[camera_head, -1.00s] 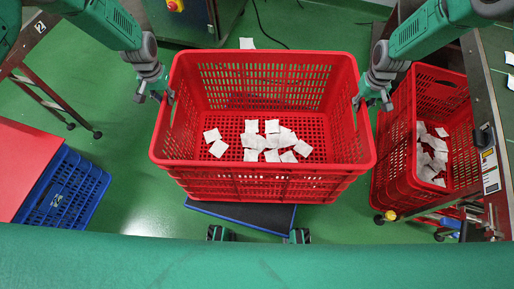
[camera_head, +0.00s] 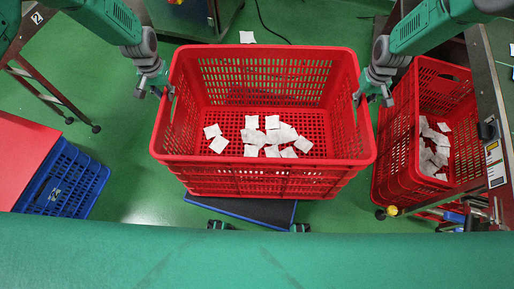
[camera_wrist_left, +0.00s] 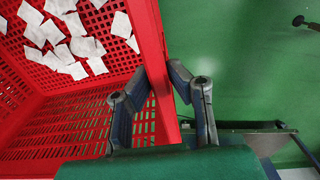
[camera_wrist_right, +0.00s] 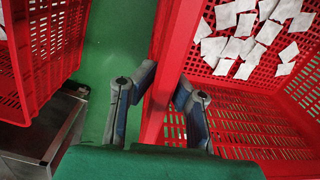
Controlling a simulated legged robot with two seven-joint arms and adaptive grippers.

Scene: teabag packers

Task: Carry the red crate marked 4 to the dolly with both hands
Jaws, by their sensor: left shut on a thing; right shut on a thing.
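A red crate (camera_head: 262,177) with several white teabags (camera_head: 270,135) on its slatted floor is in the middle of the head view. No number on it is readable. My left gripper (camera_head: 160,90) is shut on its left rim, with one finger on each side of the wall in the left wrist view (camera_wrist_left: 160,85). My right gripper (camera_head: 368,97) is shut on its right rim, and the right wrist view (camera_wrist_right: 165,85) shows the wall between its fingers. The crate hangs level in front of me, above a dark blue-edged platform (camera_head: 240,211) that it partly hides. I cannot tell if that is the dolly.
Another red crate (camera_head: 395,165) with teabags stands close on the right, beside a metal-edged table (camera_head: 492,135). A blue crate with a red top (camera_head: 75,185) is at the left. One teabag (camera_head: 247,37) and a dark cable lie on the green floor behind.

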